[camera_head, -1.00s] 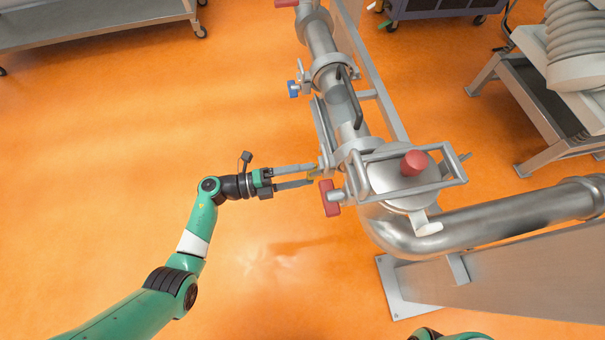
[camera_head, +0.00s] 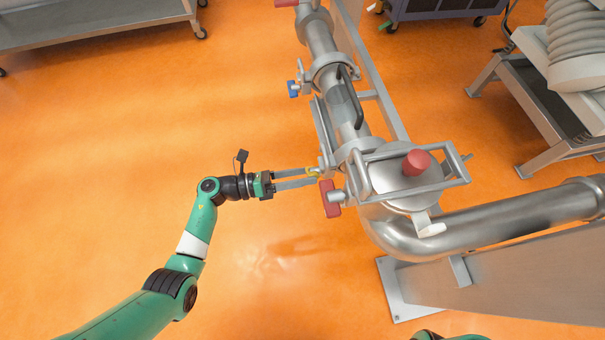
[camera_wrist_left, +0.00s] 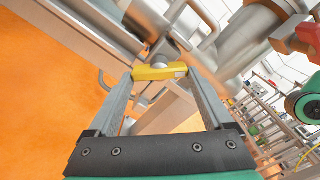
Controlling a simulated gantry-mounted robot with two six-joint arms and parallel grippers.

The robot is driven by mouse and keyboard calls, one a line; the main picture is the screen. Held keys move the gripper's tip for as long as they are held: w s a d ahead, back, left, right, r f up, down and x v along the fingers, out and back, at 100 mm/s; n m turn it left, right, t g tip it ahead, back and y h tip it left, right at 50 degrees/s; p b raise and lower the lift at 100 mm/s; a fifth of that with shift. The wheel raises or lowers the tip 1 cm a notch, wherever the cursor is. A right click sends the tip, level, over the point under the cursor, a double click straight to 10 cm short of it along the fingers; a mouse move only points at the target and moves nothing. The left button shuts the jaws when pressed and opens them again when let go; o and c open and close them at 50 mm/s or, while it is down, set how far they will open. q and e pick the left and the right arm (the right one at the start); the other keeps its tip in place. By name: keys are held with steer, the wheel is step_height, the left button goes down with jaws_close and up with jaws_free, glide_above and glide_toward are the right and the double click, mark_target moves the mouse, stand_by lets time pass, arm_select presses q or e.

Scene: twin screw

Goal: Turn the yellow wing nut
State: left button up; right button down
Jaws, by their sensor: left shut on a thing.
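The yellow wing nut (camera_head: 313,171) sits on the left side of the steel pipe assembly, close to a red wing nut (camera_head: 330,198). In the left wrist view, the yellow wing nut (camera_wrist_left: 158,72) is a short bar on a round pale metal stem, lying across between the fingertips. My left gripper (camera_head: 315,177) comes in from the left and is shut on the yellow wing nut, with one finger at each end of it. My right gripper is out of view.
A blue wing nut (camera_head: 293,89) sticks out farther up the pipe. A lid with a red knob (camera_head: 416,162) and a metal frame stands to the right. The orange floor (camera_head: 110,130) on the left is clear, with a steel cart (camera_head: 90,35) at the back.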

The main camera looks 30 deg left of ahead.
arm_select(q)
steer(key=shift+m, duration=0.5)
steer(key=o, duration=1.1)
steer(key=shift+o, duration=0.2)
steer(key=p+v, duration=0.2)
steer(key=v, duration=0.9)
steer(key=shift+s+a+p, duration=0.2)
steer(key=shift+a+p, duration=0.1)
steer(key=shift+p, duration=0.1)
